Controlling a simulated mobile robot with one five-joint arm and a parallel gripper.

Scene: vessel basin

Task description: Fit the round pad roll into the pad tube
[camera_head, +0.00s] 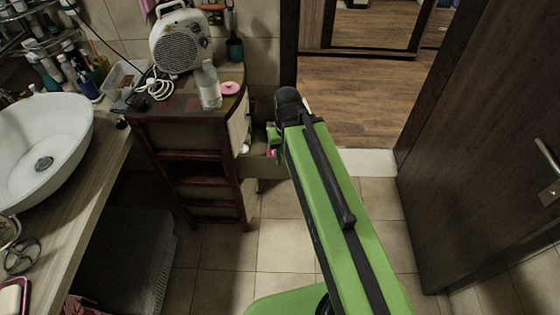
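I cannot pick out the round pad roll or the pad tube with certainty. A clear, upright bottle-like container (209,86) stands on the wooden cabinet's top. A round, flat pink thing (231,88) lies just right of it. My green arm reaches from the lower right toward the cabinet's right side. My gripper (273,143) is mostly hidden behind the arm's end, close to an open drawer (257,165). A small pink-red spot shows by the gripper, too small to identify. I cannot see whether the fingers hold anything.
A white fan heater (180,40) and a coiled white cable (157,88) sit on the cabinet (180,130). A white basin (45,145) stands on the counter at left. A dark door (490,140) stands open at right. Tiled floor (285,245) is clear between.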

